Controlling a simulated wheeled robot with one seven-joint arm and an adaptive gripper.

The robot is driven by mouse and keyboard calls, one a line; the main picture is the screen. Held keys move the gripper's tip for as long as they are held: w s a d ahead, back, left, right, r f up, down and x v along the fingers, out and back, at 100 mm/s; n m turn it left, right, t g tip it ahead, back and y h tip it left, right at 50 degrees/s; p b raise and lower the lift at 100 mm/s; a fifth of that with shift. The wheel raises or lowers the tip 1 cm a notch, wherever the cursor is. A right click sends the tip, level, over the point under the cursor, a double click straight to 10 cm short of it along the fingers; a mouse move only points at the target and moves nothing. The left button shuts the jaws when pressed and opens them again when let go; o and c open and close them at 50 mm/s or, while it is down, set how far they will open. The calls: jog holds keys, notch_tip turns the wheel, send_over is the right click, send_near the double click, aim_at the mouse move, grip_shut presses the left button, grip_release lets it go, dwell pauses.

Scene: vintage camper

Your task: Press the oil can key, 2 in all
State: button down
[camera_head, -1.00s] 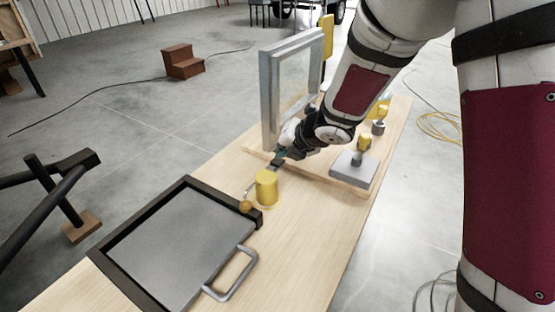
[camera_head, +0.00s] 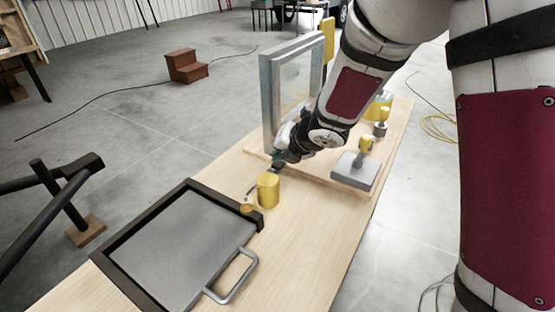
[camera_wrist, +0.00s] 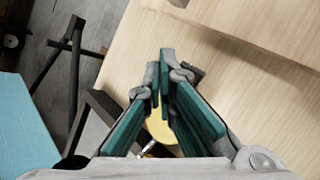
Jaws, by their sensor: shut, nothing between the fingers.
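The yellow oil can (camera_head: 268,190) stands upright on the wooden table, near the corner of a dark-framed tray. A thin light-coloured part shows at its left side, with a small yellow piece low beside it. I cannot make out the key clearly. In the wrist view, a yellow round part of the can (camera_wrist: 160,128) shows between and below my finger links, partly hidden by them. My gripper (camera_head: 277,169) is shut and empty, pointing down just above and behind the can. Its fingertips (camera_wrist: 167,56) are together in the wrist view. I cannot tell whether they touch the can.
The dark-framed tray (camera_head: 122,241) with a grey panel and metal handle (camera_head: 236,279) lies at the front left. An upright grey frame (camera_head: 268,100) stands behind my gripper. A grey block with a yellow-topped post (camera_head: 355,170) is to the right. Table between is bare.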

jog(key=shift+w+a+f, duration=0.25)
jog(key=shift+w+f, duration=0.1)
jog(key=shift+f, duration=0.35)
jog(key=shift+d, duration=0.1)
jog(key=shift+w+d+p, duration=0.35)
jog(key=shift+d+p, duration=0.1)
jog(key=shift+d, duration=0.25)
jog(key=shift+w+d, duration=0.1)
jog(key=shift+d, duration=0.7)
jog(key=shift+r, duration=0.15)
jog(key=shift+r+p, duration=2.45)
jog(key=shift+p, duration=0.6)
